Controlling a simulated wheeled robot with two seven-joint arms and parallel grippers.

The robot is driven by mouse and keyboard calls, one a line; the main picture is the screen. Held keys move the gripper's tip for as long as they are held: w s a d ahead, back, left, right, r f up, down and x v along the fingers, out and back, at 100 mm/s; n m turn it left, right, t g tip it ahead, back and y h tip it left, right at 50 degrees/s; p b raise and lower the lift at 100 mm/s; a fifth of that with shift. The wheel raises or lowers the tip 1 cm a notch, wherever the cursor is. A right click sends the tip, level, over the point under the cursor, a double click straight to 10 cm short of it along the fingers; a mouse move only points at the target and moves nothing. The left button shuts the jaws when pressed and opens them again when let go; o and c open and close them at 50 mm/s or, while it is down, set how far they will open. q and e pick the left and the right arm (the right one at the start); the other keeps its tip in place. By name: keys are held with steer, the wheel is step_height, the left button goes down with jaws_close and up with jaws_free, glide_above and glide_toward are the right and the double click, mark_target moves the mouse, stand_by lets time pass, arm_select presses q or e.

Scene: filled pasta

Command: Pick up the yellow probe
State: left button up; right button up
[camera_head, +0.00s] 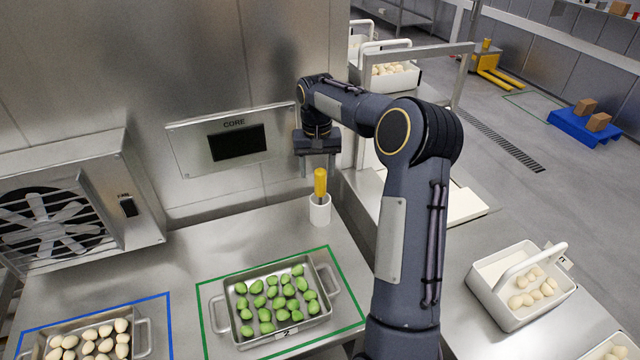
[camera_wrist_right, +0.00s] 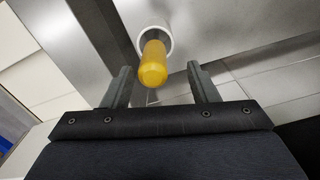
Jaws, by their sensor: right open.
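The yellow probe (camera_head: 320,183) stands upright in a white cup (camera_head: 320,211) on the steel counter, under the CORE display. My right gripper (camera_head: 317,172) is above the probe, pointing down, with its fingers apart. In the right wrist view the probe's yellow handle (camera_wrist_right: 153,64) shows between and slightly beyond the two open fingertips (camera_wrist_right: 160,72), with the white cup (camera_wrist_right: 166,36) behind it. The fingers do not touch the handle in that view. The probe's lower part is mostly hidden in the cup. My left gripper is not in view.
A CORE display panel (camera_head: 237,141) is on the wall left of the probe. A metal tray (camera_head: 237,299) of green pasta sits in front, in a green outline. A fan unit (camera_head: 140,199) stands at left. A white basket (camera_head: 489,307) is at right. The counter around the cup is clear.

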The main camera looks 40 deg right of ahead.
mark_target(320, 180)
steer(key=f, duration=0.2)
steer(key=f+p, duration=0.1)
steer(key=shift+s+d+f, duration=0.2)
steer(key=shift+d+f, duration=0.2)
steer(key=shift+f, duration=0.45)
steer(key=c, duration=1.1)
